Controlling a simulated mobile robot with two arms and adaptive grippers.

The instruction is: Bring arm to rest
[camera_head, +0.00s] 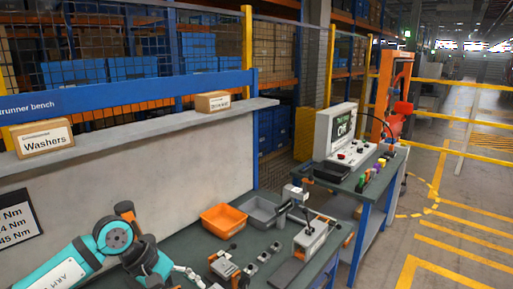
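My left arm (68,267), teal with a dark elbow joint, comes in from the lower left. It is bent low over the front of the green-topped workbench (240,246). What looks like its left gripper (187,274) is small and partly hidden at the bottom edge; I cannot tell its opening or whether it touches anything. My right arm and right gripper are not in view.
An orange bin (223,219) and a grey bin (262,213) stand on the bench near a fixture (312,238) and small metal parts. A Washers box (43,138) sits on the shelf. A monitor unit (337,132) stands on the right table. Floor at right is open.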

